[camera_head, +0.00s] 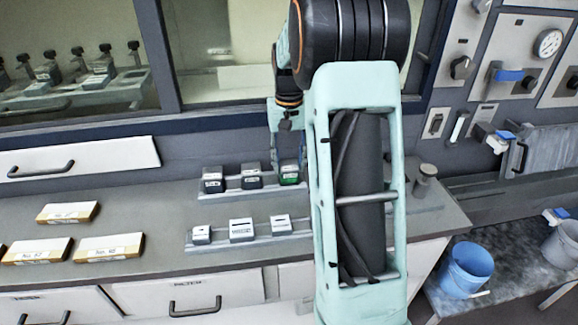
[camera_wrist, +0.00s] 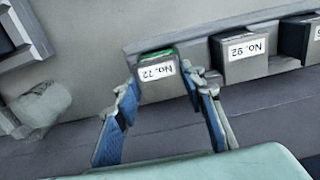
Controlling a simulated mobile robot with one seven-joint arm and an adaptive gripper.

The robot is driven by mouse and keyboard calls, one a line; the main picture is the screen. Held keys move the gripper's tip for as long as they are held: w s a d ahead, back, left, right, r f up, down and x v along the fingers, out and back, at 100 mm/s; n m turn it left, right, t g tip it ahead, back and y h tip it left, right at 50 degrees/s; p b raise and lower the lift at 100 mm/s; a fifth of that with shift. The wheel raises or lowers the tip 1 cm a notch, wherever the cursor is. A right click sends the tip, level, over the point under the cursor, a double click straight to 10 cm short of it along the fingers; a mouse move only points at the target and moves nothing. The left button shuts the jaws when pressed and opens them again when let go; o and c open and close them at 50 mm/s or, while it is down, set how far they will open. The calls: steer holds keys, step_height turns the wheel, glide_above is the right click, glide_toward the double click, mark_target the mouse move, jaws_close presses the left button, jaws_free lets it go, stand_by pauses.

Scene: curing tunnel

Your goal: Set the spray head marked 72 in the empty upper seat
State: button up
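The spray head marked No. 72 (camera_wrist: 158,72) is a dark block with a white label and a green top. It sits at the end of the back rail (camera_wrist: 195,45), and its green top also shows in the head view (camera_head: 289,170). My gripper (camera_wrist: 160,88) is open, with one blue-padded finger on each side of the block's front. I cannot tell whether either finger touches it. In the head view my arm hides most of my gripper and the area to the right of the block. I cannot make out an empty upper seat.
A block marked No. 92 (camera_wrist: 240,55) stands close beside No. 72. The front rail (camera_head: 262,241) holds three more blocks. Labelled yellowish boxes (camera_head: 108,247) lie on the counter at left. A short grey cylinder (camera_head: 425,181) stands right of my arm. A blue bucket (camera_head: 467,270) is at lower right.

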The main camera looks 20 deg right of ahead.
mark_target(289, 165)
steer(key=c, duration=0.7)
step_height(289, 165, up, 6)
steer(key=p, duration=0.5)
step_height(289, 165, up, 3)
steer(key=shift+r+p, duration=0.1)
steer(key=shift+p, duration=1.1)
